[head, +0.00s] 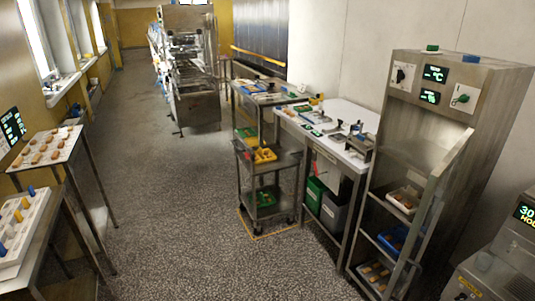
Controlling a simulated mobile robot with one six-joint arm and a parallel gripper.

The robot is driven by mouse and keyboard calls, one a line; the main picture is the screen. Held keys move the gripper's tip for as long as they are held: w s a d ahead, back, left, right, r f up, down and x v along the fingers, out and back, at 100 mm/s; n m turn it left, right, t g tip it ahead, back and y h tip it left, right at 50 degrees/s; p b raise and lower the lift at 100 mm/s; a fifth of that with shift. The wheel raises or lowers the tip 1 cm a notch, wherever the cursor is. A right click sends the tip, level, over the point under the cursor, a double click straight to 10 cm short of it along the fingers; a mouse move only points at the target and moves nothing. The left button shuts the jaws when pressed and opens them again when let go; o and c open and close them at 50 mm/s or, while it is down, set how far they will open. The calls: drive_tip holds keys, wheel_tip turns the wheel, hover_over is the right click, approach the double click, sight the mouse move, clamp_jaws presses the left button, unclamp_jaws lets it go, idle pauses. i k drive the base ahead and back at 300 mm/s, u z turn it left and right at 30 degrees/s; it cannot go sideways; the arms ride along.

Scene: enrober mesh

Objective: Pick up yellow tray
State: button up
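My gripper is not in view.
A white-topped bench (352,112) with tools stands right of the trolley. A tall steel cabinet (450,95) with trays on its shelves stands at the right. Tables with blocks line the left. The speckled floor (185,220) between is clear.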

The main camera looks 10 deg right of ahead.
sight(262, 156)
drive_tip(key=u, duration=0.05)
drive_tip(key=i, duration=2.55)
drive_tip(key=u, duration=4.7)
drive_tip(key=i, duration=0.1)
drive_tip(key=z, duration=3.05)
drive_tip(key=i, duration=0.25)
drive_tip(key=u, duration=0.05)
